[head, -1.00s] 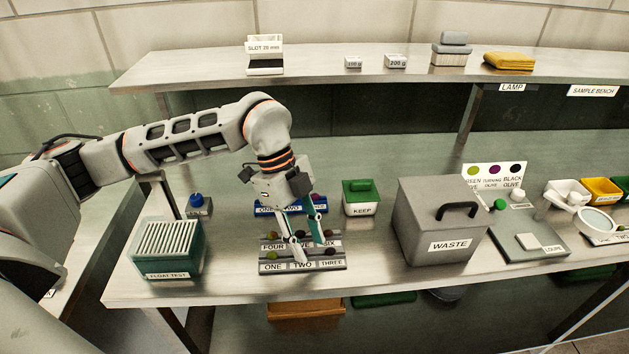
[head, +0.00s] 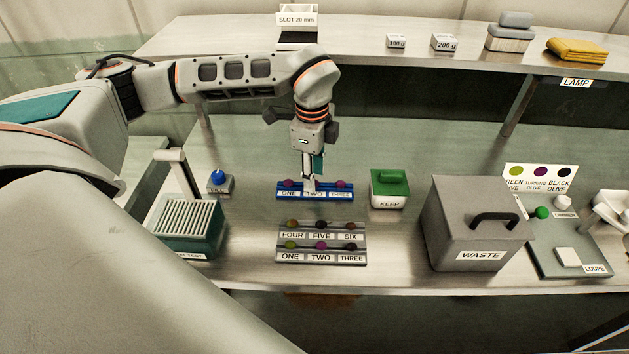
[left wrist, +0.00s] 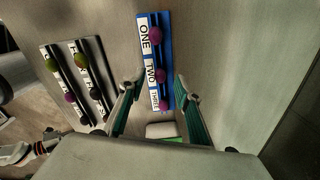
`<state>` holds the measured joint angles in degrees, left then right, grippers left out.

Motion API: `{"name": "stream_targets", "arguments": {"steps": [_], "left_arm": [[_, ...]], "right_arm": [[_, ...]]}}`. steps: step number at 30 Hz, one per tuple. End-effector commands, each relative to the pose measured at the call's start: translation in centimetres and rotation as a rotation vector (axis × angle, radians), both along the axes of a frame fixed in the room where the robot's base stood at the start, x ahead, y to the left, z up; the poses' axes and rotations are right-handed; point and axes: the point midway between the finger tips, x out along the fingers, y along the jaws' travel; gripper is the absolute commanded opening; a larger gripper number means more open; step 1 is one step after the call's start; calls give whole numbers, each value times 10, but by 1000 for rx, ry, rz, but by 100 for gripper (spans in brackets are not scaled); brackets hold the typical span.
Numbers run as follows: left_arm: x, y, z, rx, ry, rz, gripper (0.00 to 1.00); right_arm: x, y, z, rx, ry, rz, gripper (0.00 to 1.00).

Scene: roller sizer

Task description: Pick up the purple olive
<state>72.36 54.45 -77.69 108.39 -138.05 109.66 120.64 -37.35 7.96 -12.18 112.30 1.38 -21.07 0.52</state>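A blue rack (head: 316,197) marked ONE, TWO, THREE holds purple olives. In the head view one olive (head: 288,184) shows at ONE and another (head: 340,184) at THREE; my gripper hides the middle place. The left wrist view shows purple olives at ONE (left wrist: 155,35), TWO (left wrist: 160,75) and THREE (left wrist: 165,105). My left gripper (head: 311,186) points down over the middle of the blue rack. In the left wrist view its fingers are spread apart, with nothing gripped. A further purple olive (head: 321,245) sits at TWO on the grey rack (head: 322,259).
The grey rack also holds green, brown and dark olives. The green-lidded KEEP box (head: 389,190) and grey WASTE bin (head: 478,230) stand to the right. The FLOAT TEST box (head: 188,225) and a blue-topped item (head: 218,182) stand left.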

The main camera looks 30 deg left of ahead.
Motion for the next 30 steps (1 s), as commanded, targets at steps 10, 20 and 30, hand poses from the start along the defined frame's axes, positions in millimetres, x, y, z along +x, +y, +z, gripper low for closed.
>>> {"name": "stream_targets", "arguments": {"steps": [10, 20, 30], "left_arm": [[0, 0, -14, 0, 0, 0, 33], [0, 0, -14, -1, 0, -1, 7], [1, 0, -10, -1, -1, 0, 7]], "right_arm": [[2, 0, 3, 0, -4, 0, 40], [3, 0, 4, 1, -6, 0, 40], [3, 0, 4, 1, -6, 0, 40]]}}
